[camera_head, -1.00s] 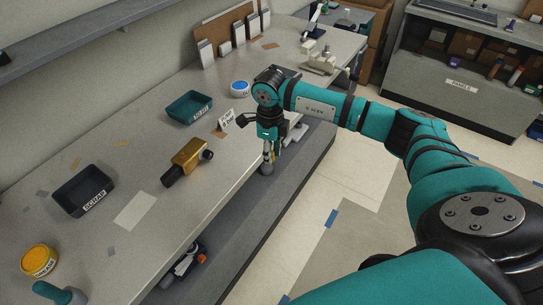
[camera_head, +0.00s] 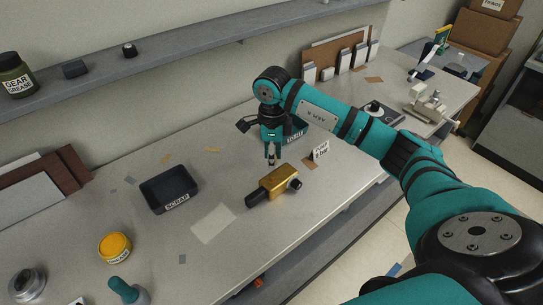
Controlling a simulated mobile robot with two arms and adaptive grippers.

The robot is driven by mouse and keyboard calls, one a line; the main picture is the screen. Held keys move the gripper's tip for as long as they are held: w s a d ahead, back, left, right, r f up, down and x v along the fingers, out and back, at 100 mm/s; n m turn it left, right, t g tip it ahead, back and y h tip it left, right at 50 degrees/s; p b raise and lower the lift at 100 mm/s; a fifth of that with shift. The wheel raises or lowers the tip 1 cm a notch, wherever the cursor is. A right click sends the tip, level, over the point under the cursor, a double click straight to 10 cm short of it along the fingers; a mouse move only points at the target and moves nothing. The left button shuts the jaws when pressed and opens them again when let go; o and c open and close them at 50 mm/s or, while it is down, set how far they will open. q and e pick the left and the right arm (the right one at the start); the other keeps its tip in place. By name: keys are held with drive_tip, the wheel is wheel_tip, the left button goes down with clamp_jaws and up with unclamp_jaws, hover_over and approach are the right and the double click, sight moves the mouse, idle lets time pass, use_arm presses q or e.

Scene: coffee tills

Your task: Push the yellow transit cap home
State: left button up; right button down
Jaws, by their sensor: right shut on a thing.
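A gold block (camera_head: 278,182) with dark round ends lies on the bench, tilted across the picture. Its black left end (camera_head: 256,197) points toward the lower left and a dark knob (camera_head: 295,184) is at its right. I cannot make out a yellow transit cap for certain. My left gripper is not in view.
A black SCRAP tray (camera_head: 168,192), a yellow-lidded tin (camera_head: 115,247) and a pale sheet (camera_head: 214,223) lie to the left. A teal tray (camera_head: 297,133) is partly hidden behind my right arm. A small card sign (camera_head: 321,150) stands right of the block. A shelf (camera_head: 175,66) runs along the wall.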

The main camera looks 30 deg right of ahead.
sight(272, 177)
drive_tip(key=shift+w, duration=0.1)
drive_tip(key=shift+f+b, duration=0.2)
drive_tip(key=shift+b, duration=0.1)
wheel_tip(272, 177, down, 4)
drive_tip(key=b, duration=0.3)
drive_tip(key=shift+f, duration=0.1)
drive_tip(key=shift+b, duration=0.4)
drive_tip(key=shift+f, duration=0.2)
idle(0.5)
drive_tip(key=shift+f+b, duration=0.85)
drive_tip(key=shift+b, duration=0.05)
drive_tip(key=shift+f, duration=0.15)
